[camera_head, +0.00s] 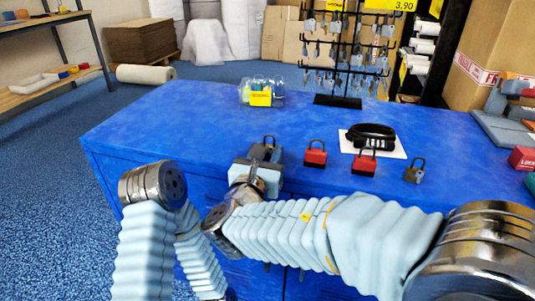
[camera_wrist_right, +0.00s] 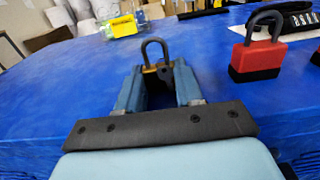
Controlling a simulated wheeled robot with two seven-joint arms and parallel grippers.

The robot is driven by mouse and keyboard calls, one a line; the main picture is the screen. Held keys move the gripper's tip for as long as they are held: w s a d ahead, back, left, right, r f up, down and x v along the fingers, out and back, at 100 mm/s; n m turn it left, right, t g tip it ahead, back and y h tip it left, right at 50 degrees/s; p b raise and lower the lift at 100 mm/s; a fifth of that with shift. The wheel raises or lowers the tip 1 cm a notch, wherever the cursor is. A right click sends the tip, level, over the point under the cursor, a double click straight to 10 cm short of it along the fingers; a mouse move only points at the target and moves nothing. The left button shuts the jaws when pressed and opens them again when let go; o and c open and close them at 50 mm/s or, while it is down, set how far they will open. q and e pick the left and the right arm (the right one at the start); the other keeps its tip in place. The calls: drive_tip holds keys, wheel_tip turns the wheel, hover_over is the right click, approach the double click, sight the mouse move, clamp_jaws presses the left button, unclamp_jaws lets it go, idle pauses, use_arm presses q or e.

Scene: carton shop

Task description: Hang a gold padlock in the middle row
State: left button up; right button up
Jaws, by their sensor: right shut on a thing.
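My right gripper (camera_head: 264,154) is over the front of the blue table, shut on a padlock with a dark shackle (camera_head: 269,140). In the right wrist view the padlock (camera_wrist_right: 153,58) stands upright between the two fingertips (camera_wrist_right: 158,82); a little gold body shows, and the fingers hide the rest. I cannot tell whether it touches the table. A second gold padlock (camera_head: 414,171) stands at the right.
Two red padlocks (camera_head: 315,154) (camera_head: 364,162) stand right of my right gripper. A black coiled cable lock (camera_head: 371,136) lies on a white card behind them. A clear bag with a yellow label (camera_head: 261,98) sits at the back. The table's left side (camera_head: 170,115) is clear.

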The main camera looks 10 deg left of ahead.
drive_tip(key=shift+r, duration=0.15)
drive_tip(key=shift+s+r+p, duration=0.25)
drive_tip(key=shift+r+p, duration=0.5)
drive_tip(key=shift+r, duration=0.15)
drive_tip(key=s, duration=0.8)
drive_tip(key=shift+s+a+b, duration=0.2)
drive_tip(key=shift+s+b, duration=0.05)
drive_tip(key=shift+b, duration=0.1)
idle(0.5)
idle(1.0)
